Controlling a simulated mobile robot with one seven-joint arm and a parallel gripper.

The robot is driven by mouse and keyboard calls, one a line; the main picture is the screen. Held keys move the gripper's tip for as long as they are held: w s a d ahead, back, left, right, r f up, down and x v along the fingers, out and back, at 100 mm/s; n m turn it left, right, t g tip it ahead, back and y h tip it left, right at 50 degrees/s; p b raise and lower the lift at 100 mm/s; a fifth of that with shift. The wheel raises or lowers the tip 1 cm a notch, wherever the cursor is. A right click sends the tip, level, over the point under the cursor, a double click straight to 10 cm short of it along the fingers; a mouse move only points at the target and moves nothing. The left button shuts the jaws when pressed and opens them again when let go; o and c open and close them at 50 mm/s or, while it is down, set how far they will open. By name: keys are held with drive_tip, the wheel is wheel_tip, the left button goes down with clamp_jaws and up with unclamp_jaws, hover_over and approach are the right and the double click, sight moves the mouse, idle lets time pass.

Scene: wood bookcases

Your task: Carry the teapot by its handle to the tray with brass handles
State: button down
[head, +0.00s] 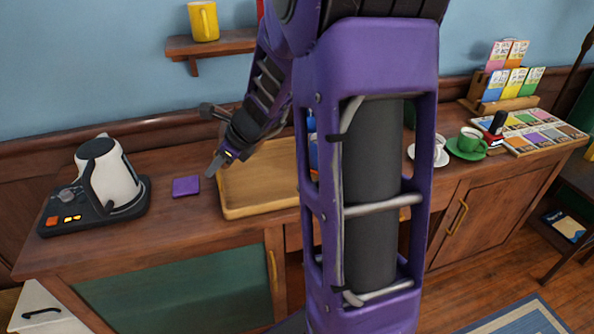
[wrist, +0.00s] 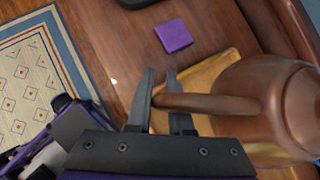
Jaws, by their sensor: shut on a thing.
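The brown teapot (wrist: 280,105) fills the right of the wrist view, with a straight side handle (wrist: 225,104) reaching left. My gripper (wrist: 160,78) is shut on that handle near its end. In the head view my gripper (head: 214,166) is above the counter, beside the left end of a shallow wooden tray (head: 262,205). The teapot cannot be made out in the head view. Part of the tray (wrist: 205,73) shows in the wrist view beneath the teapot. My arm covers the tray's right side in the head view, and no brass handles show on it.
A purple square block (head: 186,187) lies on the counter left of the tray. A white kettle (head: 108,172) stands on a black base further left. Right of my arm are a white cup, a green cup (head: 469,140) and card racks. A wall shelf (head: 212,44) holds a yellow mug.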

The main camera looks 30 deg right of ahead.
drive_tip(key=n+y, duration=0.1)
drive_tip(key=n, duration=0.1)
hover_over(233, 204)
drive_tip(key=s+d, duration=0.2)
drive_tip(key=shift+g+y, duration=0.3)
drive_tip(key=shift+g, duration=0.1)
drive_tip(key=shift+w+d+f+b, duration=0.1)
drive_tip(key=shift+f+b, duration=1.45)
drive_tip(key=shift+f, duration=3.6)
drive_tip(key=shift+f, duration=0.1)
drive_tip(key=c, duration=0.8)
unclamp_jaws()
drive_tip(key=shift+f, duration=0.1)
